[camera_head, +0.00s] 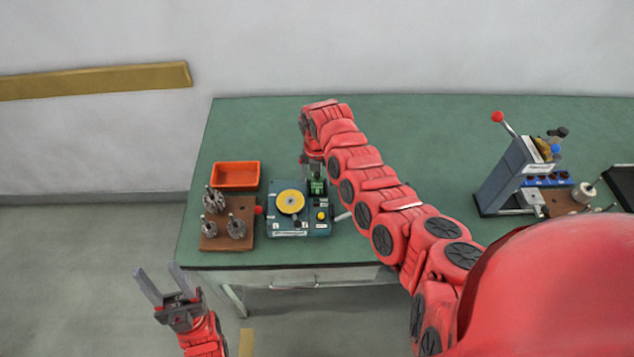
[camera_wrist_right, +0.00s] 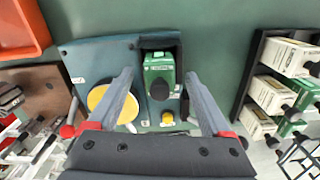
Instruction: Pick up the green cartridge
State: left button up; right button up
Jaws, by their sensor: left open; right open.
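A green cartridge (camera_wrist_right: 158,68) with a black knob sits upright in a dark slot of the teal winding station (camera_wrist_right: 85,58). In the head view the green cartridge (camera_head: 317,187) shows at the station's back right. My right gripper (camera_wrist_right: 158,76) is open and empty, its fingers reaching down on either side of the cartridge; whether they touch it I cannot tell. In the head view my right arm mostly hides that gripper. My left gripper (camera_head: 158,270) is open and empty, off the table's front left.
An orange bin (camera_head: 236,175) and a brown block (camera_head: 213,242) with several armatures stand left of the station. A black rack (camera_wrist_right: 247,90) with white cartridges and a green one (camera_wrist_right: 292,126) stands to the right. A lever press (camera_head: 505,180) is at the table's right.

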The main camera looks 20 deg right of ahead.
jog(key=shift+f, duration=0.15)
grip_shut()
dwell(0.4)
jog(key=shift+r, duration=0.3)
notch_tip(320, 180, up, 8)
jog(key=b, duration=0.4)
jog(key=shift+d+r, duration=0.1)
jog(key=shift+r, duration=0.65)
